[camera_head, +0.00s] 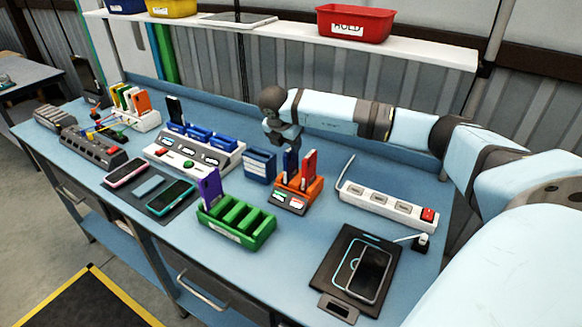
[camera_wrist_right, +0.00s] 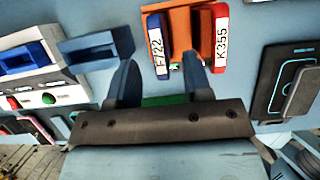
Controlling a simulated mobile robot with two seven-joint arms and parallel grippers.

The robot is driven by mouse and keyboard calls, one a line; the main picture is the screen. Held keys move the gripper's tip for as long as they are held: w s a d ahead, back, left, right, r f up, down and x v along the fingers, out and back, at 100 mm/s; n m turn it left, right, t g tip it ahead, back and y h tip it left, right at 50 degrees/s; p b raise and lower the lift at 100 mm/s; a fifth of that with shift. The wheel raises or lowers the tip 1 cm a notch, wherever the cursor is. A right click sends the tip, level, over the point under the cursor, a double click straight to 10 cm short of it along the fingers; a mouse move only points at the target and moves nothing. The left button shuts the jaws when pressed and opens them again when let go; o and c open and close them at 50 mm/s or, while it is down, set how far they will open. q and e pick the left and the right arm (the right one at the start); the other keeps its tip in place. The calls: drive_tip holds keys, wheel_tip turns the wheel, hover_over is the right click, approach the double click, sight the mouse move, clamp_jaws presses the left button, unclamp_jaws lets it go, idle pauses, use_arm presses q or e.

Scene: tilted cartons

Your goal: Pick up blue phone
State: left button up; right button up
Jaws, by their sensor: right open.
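The blue phone (camera_head: 290,163) stands upright in an orange dock (camera_head: 297,192), beside a red phone (camera_head: 309,166) on its right. In the wrist view the blue phone (camera_wrist_right: 157,45) shows a white label reading F/22, and the red phone (camera_wrist_right: 221,40) one reading K355. My right gripper (camera_head: 287,139) is just above the blue phone. In the wrist view its two fingers (camera_wrist_right: 160,82) are apart, with nothing held between them; the blue phone lies ahead of the gap. Whether a finger touches it I cannot tell. My left gripper is not in view.
A blue holder (camera_head: 259,166) stands left of the dock. A green rack (camera_head: 236,222) with a purple phone (camera_head: 210,187) is in front. A white power strip (camera_head: 389,207) and a black charging pad (camera_head: 331,262) lie to the right. A shelf (camera_head: 290,37) runs behind.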

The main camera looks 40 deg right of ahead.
sight(290, 159)
drive_tip(key=shift+d+f+p, duration=0.3)
drive_tip(key=shift+f, duration=0.2)
drive_tip(key=p+x, duration=0.1)
drive_tip(key=x, duration=0.3)
drive_tip(key=shift+w+d+f, duration=0.1)
drive_tip(key=shift+w+d, duration=0.05)
clamp_jaws()
